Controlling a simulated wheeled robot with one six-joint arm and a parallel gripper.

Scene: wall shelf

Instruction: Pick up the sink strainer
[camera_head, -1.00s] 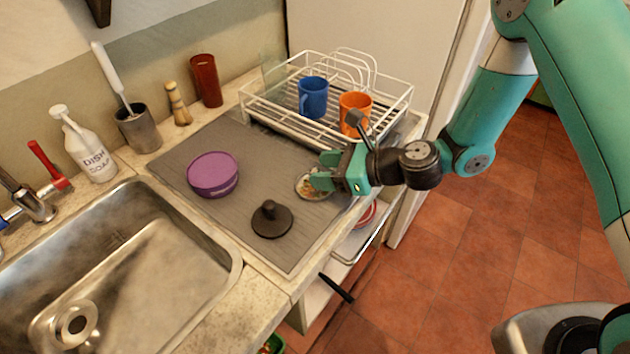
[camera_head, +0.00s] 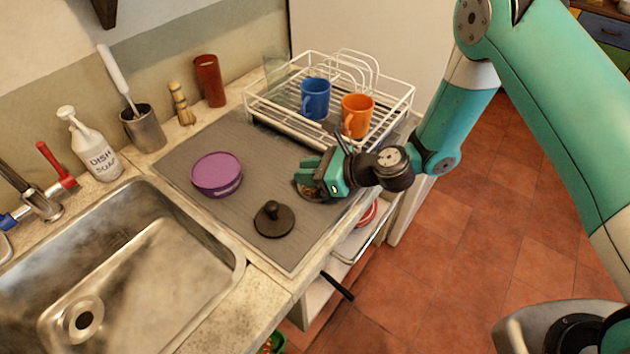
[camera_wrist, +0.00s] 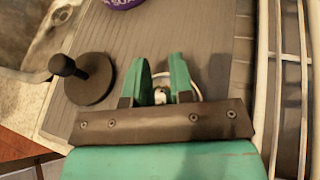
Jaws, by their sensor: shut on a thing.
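The sink strainer (camera_head: 314,194), a small round metal piece with a pale rim, sits on the grey drying mat near its right edge, mostly hidden by my gripper (camera_head: 308,178) in the head view. In the wrist view the strainer's rim (camera_wrist: 196,86) shows around and between the green fingers of my gripper (camera_wrist: 161,62). The fingers are shut on the strainer's middle part, seen as a small bright bit between them. I cannot tell any gap between the strainer and the mat.
A black stopper with a knob (camera_head: 273,220) and a purple tub (camera_head: 217,174) stand on the mat (camera_head: 243,140). A white dish rack (camera_head: 290,128) with a blue mug (camera_head: 315,98) and an orange mug (camera_head: 357,115) is behind. The sink (camera_head: 150,270) lies left.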

